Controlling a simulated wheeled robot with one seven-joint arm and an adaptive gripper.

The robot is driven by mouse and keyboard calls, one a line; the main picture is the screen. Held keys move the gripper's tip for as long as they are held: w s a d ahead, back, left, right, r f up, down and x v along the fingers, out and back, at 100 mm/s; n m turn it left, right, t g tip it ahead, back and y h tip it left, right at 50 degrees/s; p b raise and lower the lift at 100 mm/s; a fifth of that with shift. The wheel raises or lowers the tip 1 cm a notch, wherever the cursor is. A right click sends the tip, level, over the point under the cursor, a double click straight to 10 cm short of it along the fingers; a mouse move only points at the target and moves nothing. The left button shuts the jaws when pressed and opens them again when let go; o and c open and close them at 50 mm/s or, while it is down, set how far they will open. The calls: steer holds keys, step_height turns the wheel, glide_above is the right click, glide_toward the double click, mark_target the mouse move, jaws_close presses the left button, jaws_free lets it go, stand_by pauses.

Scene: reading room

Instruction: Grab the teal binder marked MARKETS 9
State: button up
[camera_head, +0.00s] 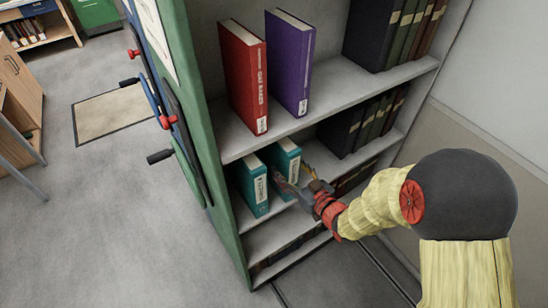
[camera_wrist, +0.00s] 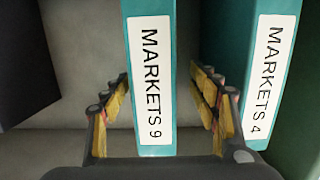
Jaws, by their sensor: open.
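The teal binder marked MARKETS 9 (camera_wrist: 182,70) stands upright with its white spine label facing the wrist camera. In the head view it appears to be the right one of two teal binders (camera_head: 284,155), on a middle shelf. My gripper (camera_wrist: 164,88) is open, with one finger on each side of this binder. Whether the fingers touch it I cannot tell. In the head view my gripper (camera_head: 290,181) is at the front of the binder and covers its lower part. A second teal binder, marked MARKETS 4 (camera_wrist: 263,75), stands to the right in the wrist view.
In the head view the MARKETS 4 binder appears to be the left one (camera_head: 251,187). A red book (camera_head: 243,78) and a purple book (camera_head: 289,62) stand on the shelf above. Dark binders (camera_head: 340,130) stand farther right. A green end panel (camera_head: 205,130) bounds the shelves on the left.

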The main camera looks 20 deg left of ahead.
steer(key=shift+x, duration=0.9)
steer(key=b+x, duration=0.1)
steer(key=x, duration=0.5)
steer(key=shift+w+d+f, duration=0.15)
steer(key=shift+d+f, duration=0.05)
steer(key=c, duration=0.3)
steer(key=c, duration=1.1)
jaws_close()
steer(key=shift+r, duration=0.15)
